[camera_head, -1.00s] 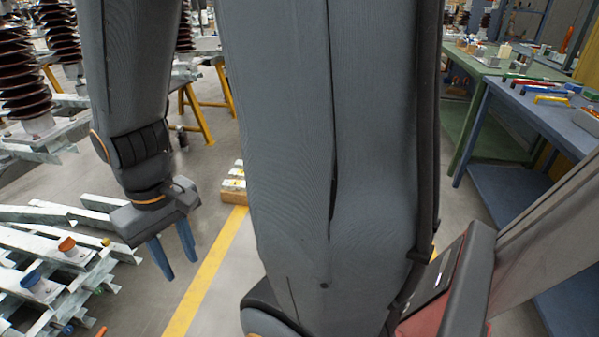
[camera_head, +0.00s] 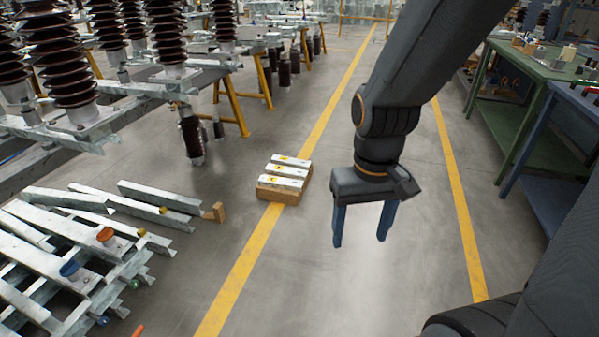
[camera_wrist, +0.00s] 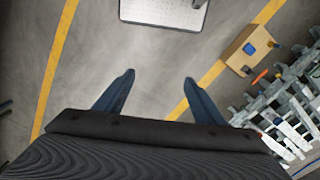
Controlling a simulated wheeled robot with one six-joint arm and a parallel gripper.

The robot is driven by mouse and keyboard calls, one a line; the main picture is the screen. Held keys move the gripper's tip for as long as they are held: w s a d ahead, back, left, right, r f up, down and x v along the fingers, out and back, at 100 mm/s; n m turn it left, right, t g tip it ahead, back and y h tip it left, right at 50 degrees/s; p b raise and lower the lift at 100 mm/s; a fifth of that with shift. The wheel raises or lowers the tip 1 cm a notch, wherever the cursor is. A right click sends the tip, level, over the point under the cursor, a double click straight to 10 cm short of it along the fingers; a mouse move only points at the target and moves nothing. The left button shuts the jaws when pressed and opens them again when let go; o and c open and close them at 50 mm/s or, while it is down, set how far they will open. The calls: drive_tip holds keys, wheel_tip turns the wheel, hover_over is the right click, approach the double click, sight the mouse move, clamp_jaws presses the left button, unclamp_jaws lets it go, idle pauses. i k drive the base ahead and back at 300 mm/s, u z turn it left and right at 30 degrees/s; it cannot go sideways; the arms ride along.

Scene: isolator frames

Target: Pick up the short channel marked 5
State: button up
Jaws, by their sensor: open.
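Three short pale metal channels lie side by side on a wooden block: a far one (camera_head: 292,160), a middle one (camera_head: 287,170) and a near one (camera_head: 280,182). Each carries a small yellow mark, too small to read, so I cannot tell which is marked 5. The wooden block (camera_head: 277,195) sits on the floor across the yellow line. My gripper (camera_head: 360,240) is open and empty, pointing down, to the right of the block and apart from it. In the wrist view my gripper (camera_wrist: 158,80) shows both blue fingers spread over bare floor; I cannot make out the channels there.
Stacked steel frames and long channels (camera_head: 60,250) lie at the left. Brown insulators (camera_head: 165,35) and yellow-legged trestles (camera_head: 232,105) stand behind. A green bench (camera_head: 530,70) stands at the right. The floor around the block is mostly clear.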

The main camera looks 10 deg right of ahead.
sight(277, 170)
drive_tip(key=z, duration=0.45)
drive_tip(key=i, duration=1.5)
drive_tip(key=u, duration=0.25)
drive_tip(key=i, duration=1.3)
drive_tip(key=u, duration=1.05)
drive_tip(key=i, duration=0.25)
